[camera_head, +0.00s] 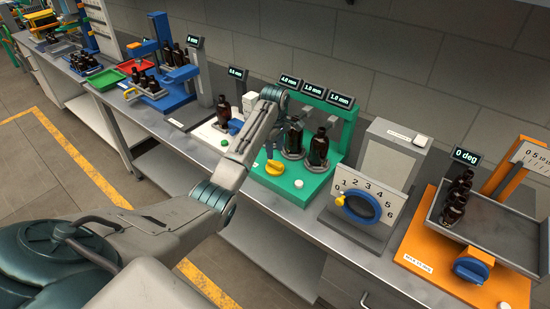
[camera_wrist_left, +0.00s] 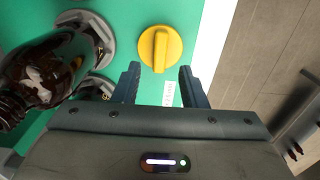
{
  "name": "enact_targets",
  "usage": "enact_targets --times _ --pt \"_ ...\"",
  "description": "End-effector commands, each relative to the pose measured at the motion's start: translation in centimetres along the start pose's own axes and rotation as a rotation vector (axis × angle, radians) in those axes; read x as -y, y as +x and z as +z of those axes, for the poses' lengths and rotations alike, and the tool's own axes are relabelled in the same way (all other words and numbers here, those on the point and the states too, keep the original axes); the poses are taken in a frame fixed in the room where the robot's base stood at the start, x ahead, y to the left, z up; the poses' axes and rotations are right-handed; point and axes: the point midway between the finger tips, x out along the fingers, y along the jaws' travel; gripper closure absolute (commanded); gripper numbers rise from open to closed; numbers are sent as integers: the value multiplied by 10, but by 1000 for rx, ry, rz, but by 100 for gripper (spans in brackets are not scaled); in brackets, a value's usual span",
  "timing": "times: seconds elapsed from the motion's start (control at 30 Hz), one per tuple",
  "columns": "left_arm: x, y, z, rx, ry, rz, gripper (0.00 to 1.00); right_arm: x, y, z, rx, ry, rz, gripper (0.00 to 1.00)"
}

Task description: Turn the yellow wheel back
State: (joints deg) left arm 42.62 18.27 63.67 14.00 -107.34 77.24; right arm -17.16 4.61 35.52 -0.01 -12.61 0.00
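The yellow wheel (camera_head: 275,167) is a round knob with a raised grip bar, on the front of the green station (camera_head: 290,188). In the left wrist view the yellow wheel (camera_wrist_left: 160,48) lies just beyond my left gripper (camera_wrist_left: 158,80), roughly between the lines of its two fingers. The fingers are apart and nothing is between them; they do not appear to touch the wheel. In the head view my left gripper (camera_head: 270,148) is above the wheel, partly hidden by its own wrist. My right gripper is not in view.
Amber bottles (camera_head: 318,148) stand on the green station behind the wheel; one bottle (camera_wrist_left: 50,65) is close left of my fingers. Displays (camera_head: 313,90) read 4.0, 1.0 and 1.0 mm. A blue dial (camera_head: 362,206) and an orange tilting station (camera_head: 445,270) stand to the right.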

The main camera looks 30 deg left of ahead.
Motion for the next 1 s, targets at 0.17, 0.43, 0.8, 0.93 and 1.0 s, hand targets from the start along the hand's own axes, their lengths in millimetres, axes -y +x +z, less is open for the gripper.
enact_targets --times 0.17,0.43,0.8,0.93,1.0 --pt "1 30 1 1 1 -4 62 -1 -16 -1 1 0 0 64" --pt "0 54 0 -1 1 0 62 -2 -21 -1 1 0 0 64" --pt "0 56 0 -1 1 1 81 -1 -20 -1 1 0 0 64" --pt "0 56 0 -1 1 1 100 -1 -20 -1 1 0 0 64" --pt "0 56 0 -1 1 1 100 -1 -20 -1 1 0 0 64"
